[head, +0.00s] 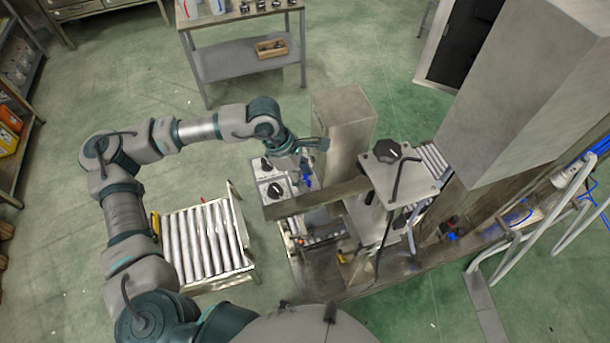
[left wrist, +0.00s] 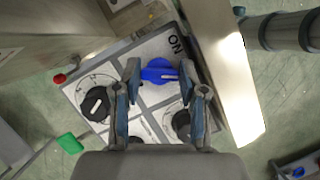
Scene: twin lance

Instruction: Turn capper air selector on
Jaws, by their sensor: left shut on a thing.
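The blue selector knob (left wrist: 158,70) sits on a pale control panel (left wrist: 108,64) near a printed "ON". My left gripper (left wrist: 159,74) is shut on the blue knob, with one finger on each side of it. Two black knobs, one at the left (left wrist: 95,104) and one lower right (left wrist: 181,122), are on the same panel; the lower one is partly hidden by a finger. In the head view the panel (head: 262,177) is on the machine's near left corner, and a bit of the blue knob (head: 307,181) shows below my gripper. My right gripper is not in view.
A grey column (head: 343,120) stands just behind the panel. A plate with a black handwheel (head: 387,152) is to its right. A roller conveyor (head: 205,240) is at lower left. A workbench (head: 245,60) stands at the back, with open green floor between.

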